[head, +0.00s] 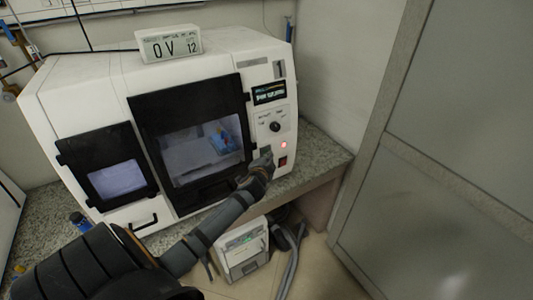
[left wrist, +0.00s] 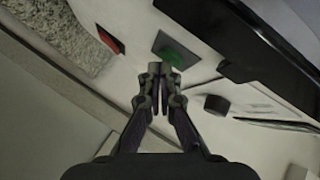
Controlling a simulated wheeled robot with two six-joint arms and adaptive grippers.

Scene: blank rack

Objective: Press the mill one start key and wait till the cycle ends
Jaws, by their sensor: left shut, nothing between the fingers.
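The mill (head: 75,100) is a white machine with black-framed windows and a "1" plate on its control panel. My left gripper (head: 264,163) is shut and empty at the lower part of that panel. In the left wrist view its closed fingertips (left wrist: 158,72) are at the lower left edge of the green start key (left wrist: 177,52), which sits on a dark square plate. I cannot tell whether they touch it. In the head view the gripper mostly hides the key. A red lamp (head: 284,145) glows on the panel. My right gripper is not in view.
A red switch (head: 283,161) sits close beside the key, and a black knob (head: 275,126) is above. A small display (head: 169,44) stands on top of the mill. A granite counter (head: 318,155) carries the mill. A white unit with a hose (head: 243,252) stands below.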

